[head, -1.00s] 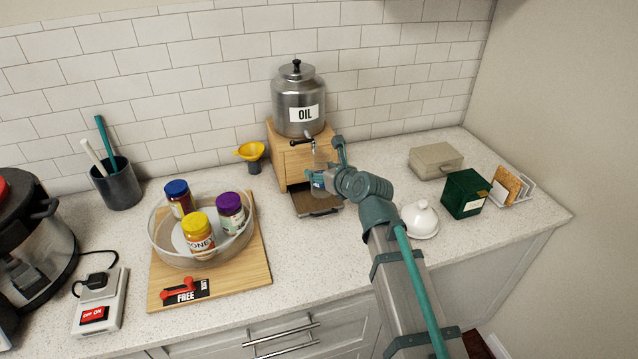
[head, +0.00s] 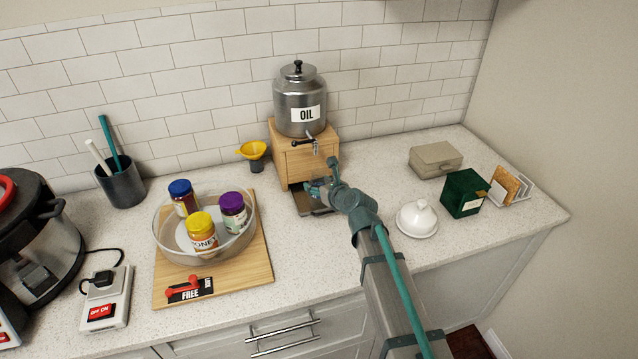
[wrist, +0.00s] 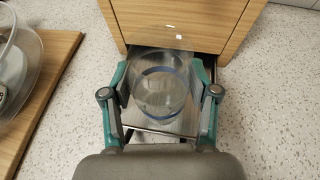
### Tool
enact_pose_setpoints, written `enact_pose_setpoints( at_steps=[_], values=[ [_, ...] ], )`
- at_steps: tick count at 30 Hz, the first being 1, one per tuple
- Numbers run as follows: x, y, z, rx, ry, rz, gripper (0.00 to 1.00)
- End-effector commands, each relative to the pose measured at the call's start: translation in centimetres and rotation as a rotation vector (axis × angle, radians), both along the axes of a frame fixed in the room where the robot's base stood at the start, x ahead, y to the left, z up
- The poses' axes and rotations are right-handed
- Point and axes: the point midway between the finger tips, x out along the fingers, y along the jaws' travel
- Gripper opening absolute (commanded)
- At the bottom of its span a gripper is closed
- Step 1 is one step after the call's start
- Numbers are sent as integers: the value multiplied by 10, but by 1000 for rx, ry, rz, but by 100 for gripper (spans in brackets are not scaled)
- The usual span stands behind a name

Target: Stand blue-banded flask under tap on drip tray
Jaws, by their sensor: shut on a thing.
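The clear flask with a blue band (wrist: 160,88) is between the fingers of my gripper (wrist: 160,105) in the wrist view, and the gripper is shut on it. The flask looks upright, over the drip tray (wrist: 150,136); I cannot tell whether its base touches the tray. In the head view my gripper (head: 320,188) is low at the drip tray (head: 318,211), and hides most of the flask. The tap (head: 316,147) sticks out from the steel oil urn (head: 300,102), above and behind the gripper.
The urn stands on a wooden box (head: 305,160). A yellow funnel (head: 254,152) is left of it. A glass turntable (head: 165,240) with jars stands on a wooden board (head: 255,272) farther left. A white domed dish (head: 417,218) is close right of my arm.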

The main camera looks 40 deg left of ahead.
Motion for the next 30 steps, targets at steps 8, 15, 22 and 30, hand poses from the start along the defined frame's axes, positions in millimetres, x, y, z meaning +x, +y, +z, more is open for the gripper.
enact_pose_setpoints(
  at_steps=[8,15,22,30],
  values=[
    [0,0,-2,0,0,0,23],
    [0,0,-3,0,-1,0,85],
    [0,0,-3,0,-1,0,85],
    [-5,-10,3,0,-1,0,85]
  ],
)
